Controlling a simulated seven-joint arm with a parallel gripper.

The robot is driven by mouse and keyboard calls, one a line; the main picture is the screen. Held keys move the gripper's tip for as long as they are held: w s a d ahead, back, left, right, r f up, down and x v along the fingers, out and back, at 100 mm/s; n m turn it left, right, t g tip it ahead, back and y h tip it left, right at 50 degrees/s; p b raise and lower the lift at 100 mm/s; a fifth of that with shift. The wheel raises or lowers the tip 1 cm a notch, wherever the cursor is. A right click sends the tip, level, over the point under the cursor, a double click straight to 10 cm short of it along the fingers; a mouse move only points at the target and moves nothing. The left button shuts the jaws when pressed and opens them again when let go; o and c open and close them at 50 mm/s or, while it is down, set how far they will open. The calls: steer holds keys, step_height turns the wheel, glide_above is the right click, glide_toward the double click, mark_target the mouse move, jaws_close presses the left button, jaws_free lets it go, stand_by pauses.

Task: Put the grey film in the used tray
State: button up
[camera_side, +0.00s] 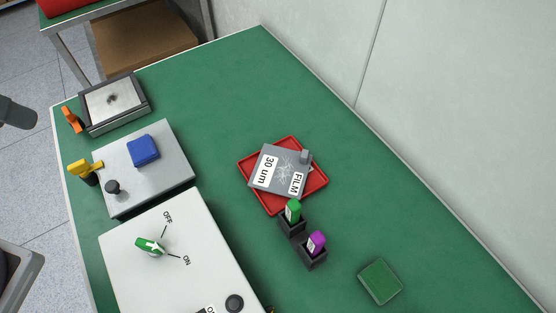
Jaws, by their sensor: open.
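The grey film (277,178) is a flat grey plate labelled "30 um" and "FILM", with a pale crack-like pattern and a small grey block (306,157) at its upper right corner. It lies on a red tray (279,208), slightly turned relative to it, with one edge reaching the tray's upper left rim. No label naming this tray as the used tray can be read. My gripper is not recognisable in the view, and nothing is touching the film.
Black holders (313,260) with a green and a purple piece stand just below the tray. A green pad (380,282) lies at lower right. Left are a white switch box (190,270), a grey box with a blue block (143,151) and a framed plate (112,102). The upper middle table is clear.

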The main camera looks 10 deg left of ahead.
steer(key=w+d+f+n+g+h, duration=0.2)
steer(key=w+d+g+h, duration=0.1)
steer(key=w+d, duration=0.5)
steer(key=n+g+h, duration=0.2)
steer(key=n+h, duration=0.7)
steer(key=n, duration=0.5)
glide_above(295, 158)
steer(key=w+a, duration=0.1)
steer(key=a, duration=0.6)
steer(key=f, duration=2.6)
steer(key=shift+w+d+f, duration=0.15)
steer(key=shift+d+f, duration=0.05)
steer(key=shift+f, duration=0.1)
steer(key=x, duration=0.5)
steer(key=f+x, duration=0.1)
steer(key=x, duration=0.1)
steer(key=shift+s, duration=0.35)
jaws_close()
